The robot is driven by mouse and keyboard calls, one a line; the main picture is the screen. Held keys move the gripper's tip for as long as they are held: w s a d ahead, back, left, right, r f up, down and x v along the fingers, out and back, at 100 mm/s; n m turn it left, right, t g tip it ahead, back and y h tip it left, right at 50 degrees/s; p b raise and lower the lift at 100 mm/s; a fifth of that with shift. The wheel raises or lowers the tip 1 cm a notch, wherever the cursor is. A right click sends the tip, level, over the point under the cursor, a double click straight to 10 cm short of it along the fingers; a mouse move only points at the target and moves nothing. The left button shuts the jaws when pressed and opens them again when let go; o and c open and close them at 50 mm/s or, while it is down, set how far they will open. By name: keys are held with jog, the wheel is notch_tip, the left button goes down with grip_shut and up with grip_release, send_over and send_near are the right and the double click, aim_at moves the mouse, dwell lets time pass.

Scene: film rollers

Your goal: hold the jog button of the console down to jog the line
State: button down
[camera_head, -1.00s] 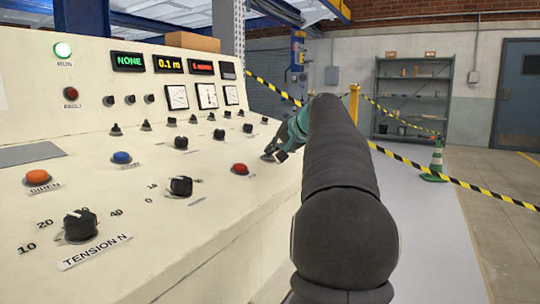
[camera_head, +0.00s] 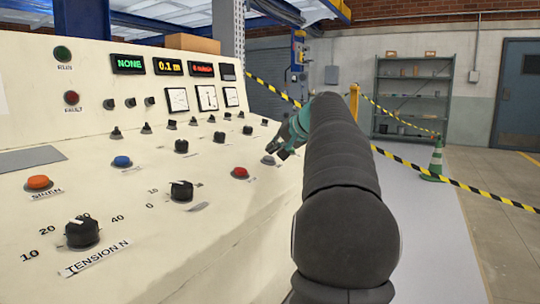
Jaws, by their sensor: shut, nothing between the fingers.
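The cream console (camera_head: 140,230) fills the left side of the head view. A small grey button (camera_head: 268,160) sits near its right edge, just left of my gripper (camera_head: 281,154); it could be the jog button, but its label is too small to read. My teal gripper is shut and empty, with its fingertips slightly up and right of that button, seemingly apart from it. A red button (camera_head: 240,173), a blue button (camera_head: 122,161) and an orange button (camera_head: 38,183) labelled SIREN are further left. The RUN lamp (camera_head: 62,53) is dark green, unlit.
Black knobs, including the tension knob (camera_head: 82,232), and several small switches stick up from the panel. Displays read NONE and 0.1 m.

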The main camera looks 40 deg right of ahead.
jog(key=shift+r, duration=0.25)
jog(key=r+p, duration=0.2)
jog(key=r, duration=0.1)
jog(key=s+r+p, duration=0.1)
jog(key=p, duration=0.1)
jog(key=shift+d+r, duration=0.25)
jog(key=shift+r, duration=0.15)
jog(key=shift+s, duration=0.1)
dwell(0.4)
